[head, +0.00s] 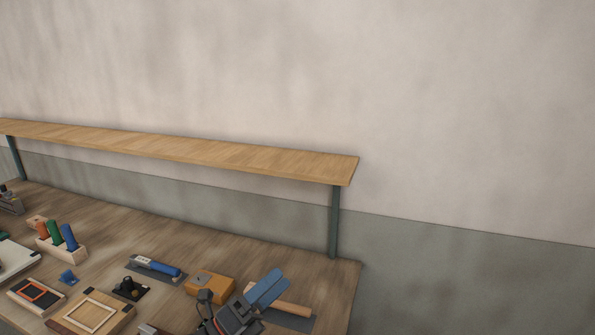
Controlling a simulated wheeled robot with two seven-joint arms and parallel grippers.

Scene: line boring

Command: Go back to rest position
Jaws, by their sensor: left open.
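My left gripper (264,289) shows at the bottom of the head view, a dark grey body with blue finger parts pointing up and right. It is open, and I see nothing held in it. It is over the right part of the wooden workbench (200,250), in front of a tool with a wooden handle (292,309) on a dark mat. The gripper hides part of that tool. My right gripper is not in view.
A wooden shelf (190,149) on dark posts runs above the bench. An orange-brown block (211,287), a blue-handled tool (158,266), a rack with colored handles (66,252) and a wooden frame (95,314) lie on the bench. Right of the bench is open.

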